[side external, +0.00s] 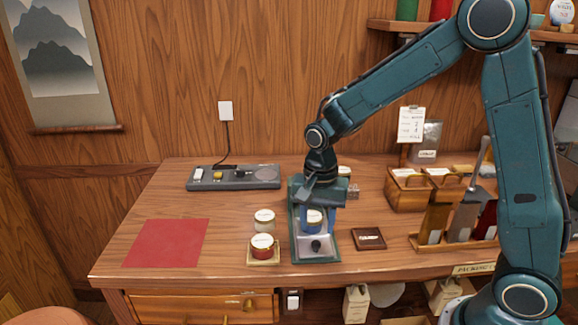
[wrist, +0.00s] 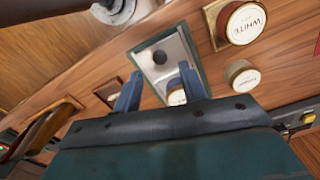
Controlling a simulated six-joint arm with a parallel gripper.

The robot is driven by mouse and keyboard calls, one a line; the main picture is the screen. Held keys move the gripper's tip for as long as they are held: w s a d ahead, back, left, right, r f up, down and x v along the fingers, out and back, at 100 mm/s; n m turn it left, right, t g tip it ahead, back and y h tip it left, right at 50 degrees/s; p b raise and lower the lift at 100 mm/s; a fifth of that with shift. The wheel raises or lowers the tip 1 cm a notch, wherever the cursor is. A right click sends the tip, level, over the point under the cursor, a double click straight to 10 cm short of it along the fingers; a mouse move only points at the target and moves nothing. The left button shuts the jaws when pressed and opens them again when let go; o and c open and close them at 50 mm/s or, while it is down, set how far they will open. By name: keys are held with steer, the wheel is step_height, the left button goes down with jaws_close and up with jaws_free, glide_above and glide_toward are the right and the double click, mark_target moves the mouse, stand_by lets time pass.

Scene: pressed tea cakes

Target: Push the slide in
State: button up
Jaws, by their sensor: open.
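The slide (side external: 318,249) is a silver plate with a black knob (side external: 316,245), lying at the front of a green-framed press (side external: 295,240) on the table. In the wrist view the slide (wrist: 177,55) and its knob (wrist: 160,57) show beyond my fingers. My gripper (wrist: 160,86) is open, its blue fingers pointing down over the slide, behind the knob in the side view. A pale-lidded round container (wrist: 177,97) shows between the fingers, partly hidden by the gripper; I cannot tell whether they touch it. The back of the press is hidden by my wrist.
A red-bodied tin (side external: 262,246) on a small wooden base and a pale-lidded tin (side external: 264,221) stand left of the press. A dark square tile (side external: 368,238) lies to its right. A grey device (side external: 235,178) is behind. The red mat (side external: 167,243) is bare.

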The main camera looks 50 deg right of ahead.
mark_target(317, 242)
steer(key=shift+f, duration=2.3)
jaws_close()
